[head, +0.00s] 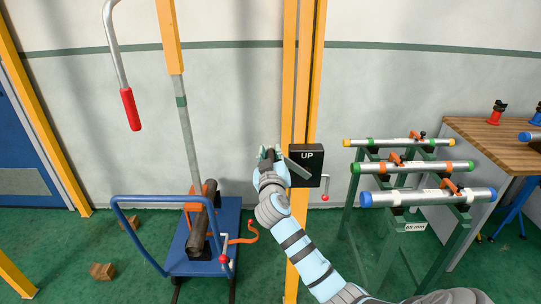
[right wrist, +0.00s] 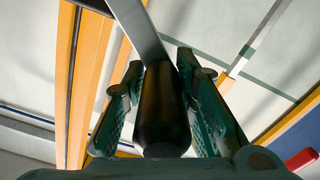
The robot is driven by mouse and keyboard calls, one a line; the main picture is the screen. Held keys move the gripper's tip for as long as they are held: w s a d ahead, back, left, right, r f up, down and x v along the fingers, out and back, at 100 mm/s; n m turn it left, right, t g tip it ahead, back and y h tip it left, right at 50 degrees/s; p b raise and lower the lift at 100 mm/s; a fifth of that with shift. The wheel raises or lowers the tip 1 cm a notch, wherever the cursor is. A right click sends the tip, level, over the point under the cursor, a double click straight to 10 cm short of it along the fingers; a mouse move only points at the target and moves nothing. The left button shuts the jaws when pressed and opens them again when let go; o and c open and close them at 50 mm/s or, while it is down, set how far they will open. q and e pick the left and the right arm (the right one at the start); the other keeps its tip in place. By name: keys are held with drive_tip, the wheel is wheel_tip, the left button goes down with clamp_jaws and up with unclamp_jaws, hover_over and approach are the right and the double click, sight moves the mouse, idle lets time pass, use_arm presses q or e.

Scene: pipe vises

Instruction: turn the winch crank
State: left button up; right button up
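The winch is a dark box (head: 314,176) marked "UP" on the yellow post. A flat grey crank arm (head: 299,167) reaches left from it to my right gripper (head: 268,156). In the right wrist view this metal arm (right wrist: 138,28) runs up from a dark brown crank handle (right wrist: 162,110). The handle lies between the two green fingers of my right gripper (right wrist: 160,82), which hug it near their tips. The gripper hides most of the handle in the head view. My left gripper is not in view.
A small lever with a red knob (head: 325,197) hangs right of the box. A blue cart (head: 190,266) carrying a dark pipe stands below left. A red-handled lever (head: 131,110) hangs upper left. Green racks with pipes (head: 428,197) and a wooden bench (head: 490,135) stand right.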

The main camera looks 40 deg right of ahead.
drive_tip(key=shift+a+f, duration=0.1)
drive_tip(key=shift+f, duration=0.05)
clamp_jaws()
drive_tip(key=shift+f, duration=0.1)
drive_tip(key=shift+w+a+f+n+b, duration=0.15)
drive_tip(key=shift+a+f+n+b, duration=0.1)
drive_tip(key=shift+f+n+b, duration=0.2)
wheel_tip(320, 180, down, 20)
drive_tip(key=s+d+n+b, duration=0.1)
drive_tip(key=n+b, duration=0.8)
drive_tip(key=n, duration=0.8)
drive_tip(key=shift+s+d+r, duration=0.2)
drive_tip(key=shift+d, duration=0.2)
